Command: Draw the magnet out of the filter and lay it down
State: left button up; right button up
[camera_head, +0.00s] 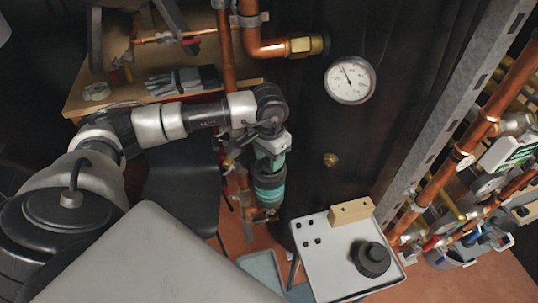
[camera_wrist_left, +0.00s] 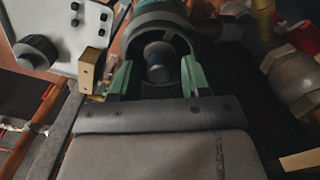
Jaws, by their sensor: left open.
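The filter (camera_head: 270,190) is a dark and teal upright cylinder on the copper pipework, below my left gripper in the head view. In the left wrist view the filter (camera_wrist_left: 137,21) shows as a dark round collar, open towards me. A grey round-ended piece, seemingly the magnet (camera_wrist_left: 159,72), sits inside that opening. My left gripper (camera_head: 270,161) is open right over the filter. Its two green fingers stand on either side of the magnet in the wrist view, with a gap visible; contact cannot be told. In the head view the wrist hides the magnet. My right gripper is out of view.
A white tray table (camera_head: 325,262) stands to the lower right, holding a black round knob (camera_head: 372,259) and a tan block (camera_head: 350,211), with free surface around them. A wooden bench (camera_head: 80,98) with gloves (camera_head: 180,80), a black chair (camera_head: 182,190) and copper pipes (camera_head: 228,50) are close by.

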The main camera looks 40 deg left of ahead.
pick_arm(q)
jog(key=shift+c, duration=0.5)
jog(key=c, duration=0.7)
jog(key=shift+o, duration=0.2)
jog(key=shift+r+p, duration=0.85)
jog(key=shift+r, duration=1.3)
jog(key=shift+r, duration=0.1)
jog(key=shift+r+p, duration=0.8)
jog(key=shift+r, duration=1.2)
jog(key=shift+r, duration=0.1)
notch_tip(320, 180, up, 6)
jog(key=p, duration=0.2)
jog(key=shift+f+p, duration=0.25)
jog(key=shift+p, duration=0.05)
